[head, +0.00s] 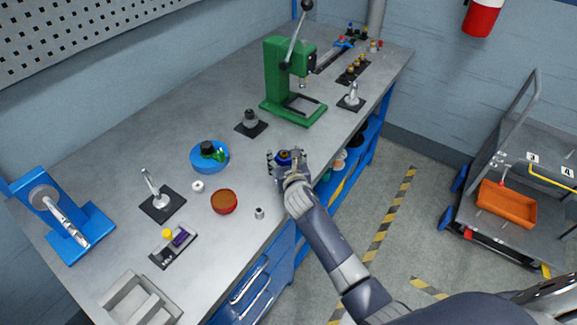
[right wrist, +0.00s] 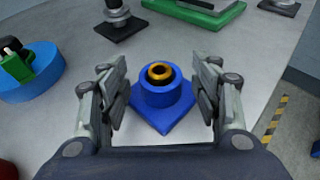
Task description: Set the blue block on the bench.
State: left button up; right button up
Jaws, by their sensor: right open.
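The blue block (right wrist: 163,112) has a square base and a round collar, with a brass ring (right wrist: 160,72) in its top. It sits upright on the grey bench (head: 130,135), near the front edge. In the head view the blue block (head: 284,154) is small and partly hidden by my right gripper (head: 287,160). In the right wrist view my right gripper (right wrist: 158,85) is open, with one finger on each side of the block. Gaps show between the fingers and the collar. My left gripper is not in view.
A green press (head: 285,80) stands farther back. A blue round dish (head: 209,156) and a red bowl (head: 224,202) are left of my gripper. A small metal cylinder (head: 259,213) stands near the front edge. A cart (head: 520,175) with an orange bin (head: 506,204) is at right.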

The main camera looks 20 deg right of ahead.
jog(key=v, duration=1.1)
jog(key=shift+s, duration=0.4)
